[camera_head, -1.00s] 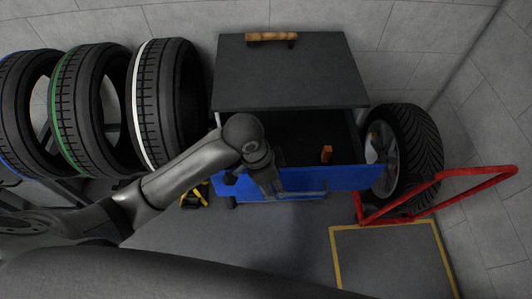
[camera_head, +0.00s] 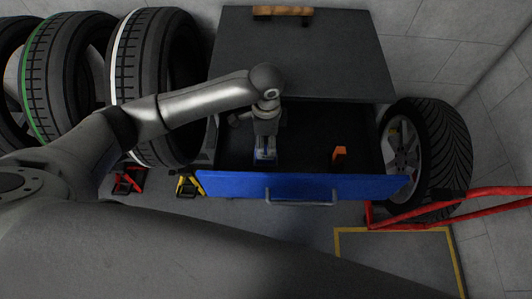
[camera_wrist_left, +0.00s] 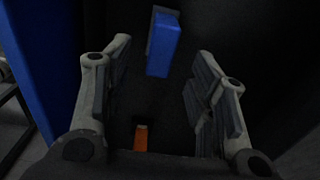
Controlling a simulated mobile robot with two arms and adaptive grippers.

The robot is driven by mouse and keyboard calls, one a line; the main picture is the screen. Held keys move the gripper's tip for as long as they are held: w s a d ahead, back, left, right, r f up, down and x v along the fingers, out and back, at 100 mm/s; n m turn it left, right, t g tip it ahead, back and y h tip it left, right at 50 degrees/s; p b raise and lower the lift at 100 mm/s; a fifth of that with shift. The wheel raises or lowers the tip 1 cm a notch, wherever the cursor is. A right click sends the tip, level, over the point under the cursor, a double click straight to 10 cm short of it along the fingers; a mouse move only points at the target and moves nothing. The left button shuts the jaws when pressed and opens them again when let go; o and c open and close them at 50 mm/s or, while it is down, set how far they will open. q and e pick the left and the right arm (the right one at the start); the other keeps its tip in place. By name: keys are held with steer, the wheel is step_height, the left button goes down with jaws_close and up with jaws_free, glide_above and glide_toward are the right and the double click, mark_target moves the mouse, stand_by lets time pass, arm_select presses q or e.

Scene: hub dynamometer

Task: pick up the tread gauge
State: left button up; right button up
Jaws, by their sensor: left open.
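The blue drawer (camera_head: 330,186) is pulled open under the dark cabinet. I cannot tell for sure which of the two is the tread gauge. My left gripper (camera_wrist_left: 162,80) is open and empty, pointing down over the drawer near the blue block. My right gripper is not in view.
The cabinet top (camera_head: 300,60) has a wooden-handled item (camera_head: 283,12) at its back. Tyres stand at left; a tyre (camera_head: 430,150) and red frame (camera_head: 450,205) stand at right. The drawer front and side walls border my gripper.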

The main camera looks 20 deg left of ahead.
mark_target(266, 148)
arm_select(q)
steer(key=shift+w+f, duration=0.1)
steer(key=shift+f, duration=0.65)
step_height(266, 148, down, 4)
steer(key=shift+a+f+p, duration=0.15)
steer(key=shift+f+p, duration=0.05)
steer(key=shift+p, duration=0.35)
steer(key=shift+f, duration=0.2)
steer(key=c, duration=1.1)
steer(key=shift+c, duration=0.2)
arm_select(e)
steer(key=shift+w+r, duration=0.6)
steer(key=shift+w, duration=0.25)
